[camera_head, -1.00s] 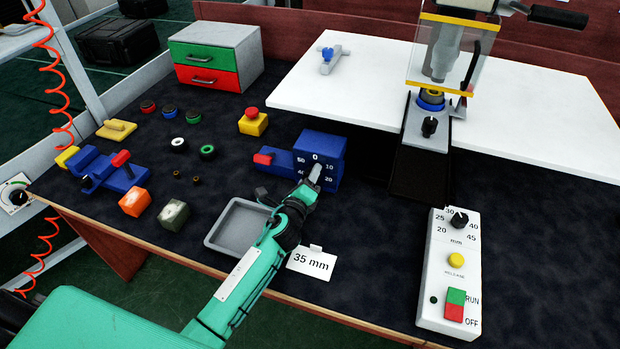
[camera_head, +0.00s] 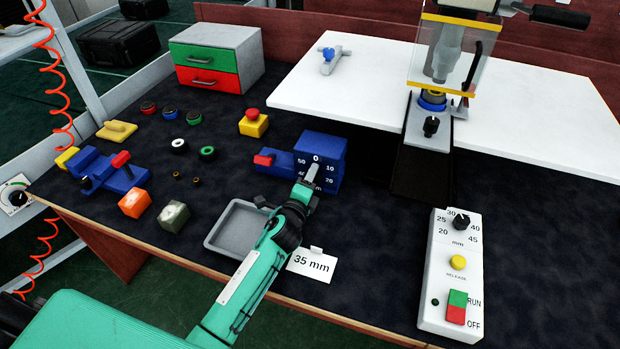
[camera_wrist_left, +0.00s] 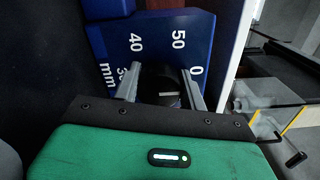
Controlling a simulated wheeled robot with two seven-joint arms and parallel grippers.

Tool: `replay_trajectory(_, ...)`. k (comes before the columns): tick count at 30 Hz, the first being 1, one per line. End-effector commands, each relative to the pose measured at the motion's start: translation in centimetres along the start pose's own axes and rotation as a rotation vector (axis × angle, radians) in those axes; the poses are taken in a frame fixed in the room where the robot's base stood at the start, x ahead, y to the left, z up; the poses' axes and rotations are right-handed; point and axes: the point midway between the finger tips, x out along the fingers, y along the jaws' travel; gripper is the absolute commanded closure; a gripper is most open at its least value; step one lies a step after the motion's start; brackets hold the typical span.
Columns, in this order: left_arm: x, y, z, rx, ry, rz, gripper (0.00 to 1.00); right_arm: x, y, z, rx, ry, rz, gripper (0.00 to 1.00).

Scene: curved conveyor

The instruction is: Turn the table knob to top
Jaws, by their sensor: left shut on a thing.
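The blue dial box (camera_head: 326,150) stands on the dark mat, with white numbers around its front face and 0 at the top. My left gripper (camera_head: 312,174) reaches its front face from below. In the left wrist view, the two grey fingers (camera_wrist_left: 162,92) are shut on the black knob (camera_wrist_left: 160,80), one on each side. The wrist view shows the dial box (camera_wrist_left: 195,30) with 50, 40 and 0 beyond the knob. The head view hides the knob behind the gripper, and I cannot tell which number it points to. My right gripper is not in view.
A grey tray (camera_head: 212,238) and a "35 mm" card (camera_head: 312,264) lie close to my left arm. A white control box (camera_head: 433,318) stands at the right. A yellow block with a red button (camera_head: 254,126) is behind left. The press (camera_head: 440,60) stands at the back right.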

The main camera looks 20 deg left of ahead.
Motion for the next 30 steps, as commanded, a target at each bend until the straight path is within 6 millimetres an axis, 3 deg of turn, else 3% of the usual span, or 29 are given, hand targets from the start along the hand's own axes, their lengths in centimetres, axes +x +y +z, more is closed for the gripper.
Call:
replay_trajectory(4,-0.1,0.2,-0.1,-0.003,0.002,0.003,0.81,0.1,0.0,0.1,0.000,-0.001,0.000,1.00)
replay_trajectory(5,-0.1,0.2,-0.1,-0.002,0.002,0.003,0.54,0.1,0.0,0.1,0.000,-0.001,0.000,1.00)
replay_trajectory(8,-0.1,0.1,-0.1,-0.002,0.001,0.003,0.36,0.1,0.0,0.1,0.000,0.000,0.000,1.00)
replay_trajectory(20,-0.7,0.1,0.0,0.001,0.001,0.001,0.36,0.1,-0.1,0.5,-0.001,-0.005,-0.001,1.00)
replay_trajectory(30,-6.5,0.3,-0.1,0.000,0.001,0.003,0.36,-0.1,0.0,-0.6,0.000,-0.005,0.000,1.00)
